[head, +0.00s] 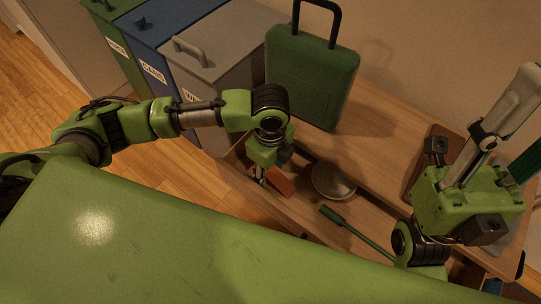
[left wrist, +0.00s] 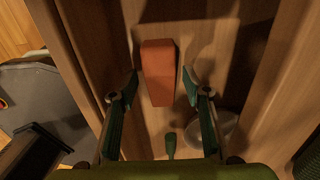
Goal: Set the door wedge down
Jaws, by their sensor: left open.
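The door wedge, an orange-red block (left wrist: 158,72), lies on a wooden surface between the spread fingers of my left gripper (left wrist: 159,84). There is a gap on each side, and neither finger appears to touch it. In the head view the wedge (head: 281,182) shows just right of my left gripper (head: 262,178), which points down and partly hides it. My right gripper (head: 512,130) is at the right, raised and far from the wedge; its jaw opening is unclear.
A round metal dish (head: 333,181) and a green-handled tool (head: 357,226) lie right of the wedge. A green suitcase (head: 312,75) stands behind, beside grey (head: 220,50) and blue (head: 165,30) bins. A wooden ledge (left wrist: 85,55) runs left of the wedge.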

